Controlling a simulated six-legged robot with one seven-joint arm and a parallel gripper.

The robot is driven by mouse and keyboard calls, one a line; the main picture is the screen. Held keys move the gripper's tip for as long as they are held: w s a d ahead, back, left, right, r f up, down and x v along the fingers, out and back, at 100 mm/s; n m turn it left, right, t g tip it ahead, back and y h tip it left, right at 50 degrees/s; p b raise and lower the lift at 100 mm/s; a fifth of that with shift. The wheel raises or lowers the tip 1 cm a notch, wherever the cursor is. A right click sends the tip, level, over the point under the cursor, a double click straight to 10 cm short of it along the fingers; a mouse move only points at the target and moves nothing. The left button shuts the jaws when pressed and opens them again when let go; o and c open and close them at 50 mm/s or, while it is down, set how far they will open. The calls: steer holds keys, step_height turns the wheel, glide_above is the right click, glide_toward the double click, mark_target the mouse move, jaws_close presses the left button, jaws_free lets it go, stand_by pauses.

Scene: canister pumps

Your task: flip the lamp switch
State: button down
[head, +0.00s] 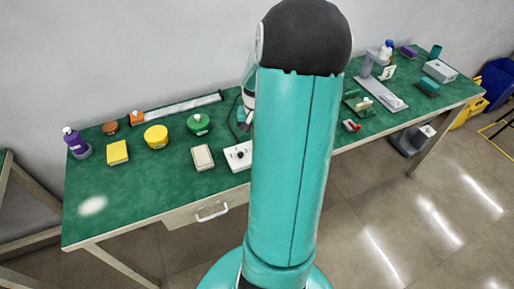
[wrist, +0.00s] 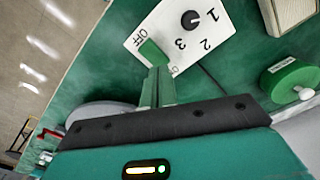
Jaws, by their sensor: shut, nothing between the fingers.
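A white control box (wrist: 218,22) with a black knob (wrist: 190,19) and the marks OFF, 2 and 3 shows upside down in the wrist view. In the head view this box (head: 234,163) sits at the table's front edge, partly behind my arm. A beige box with a raised lighter middle (head: 202,157) lies left of it and shows at the wrist view's top right (wrist: 291,12). I cannot tell which is the lamp switch. My gripper (wrist: 154,55) is shut and empty, its green tips over the box's edge by OFF. Contact is unclear.
A green-lidded jar (head: 198,124), yellow jar (head: 156,137), yellow block (head: 117,152) and purple bottle (head: 75,143) stand on the green table (head: 140,190) to the left. A white bar (head: 180,108) lies at the back. A grey stand (head: 387,95) is at right. The front left is clear.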

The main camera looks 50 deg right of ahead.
steer(key=shift+r, duration=2.4)
steer(key=w+a+r+n+t+h, duration=0.1)
steer(key=w+a+r+n, duration=0.15)
steer(key=a+r, duration=0.55)
steer(key=w+a+r+n+t+h, duration=0.1)
steer(key=w+a+r+n, duration=0.2)
steer(key=a, duration=0.8)
steer(key=s+a+r+n+t+y, duration=0.1)
steer(key=s+a+r+n, duration=0.2)
steer(key=a, duration=0.5)
steer(key=s+a+r+n+t+y, duration=0.1)
steer(key=s+a+r+n+t, duration=0.1)
steer(key=s+a, duration=0.3)
steer(key=a+n, duration=0.1)
steer(key=a, duration=0.3)
steer(key=shift+s+r+n+t, duration=0.15)
steer(key=shift+r+n+t, duration=0.15)
steer(key=shift+r+n, duration=0.1)
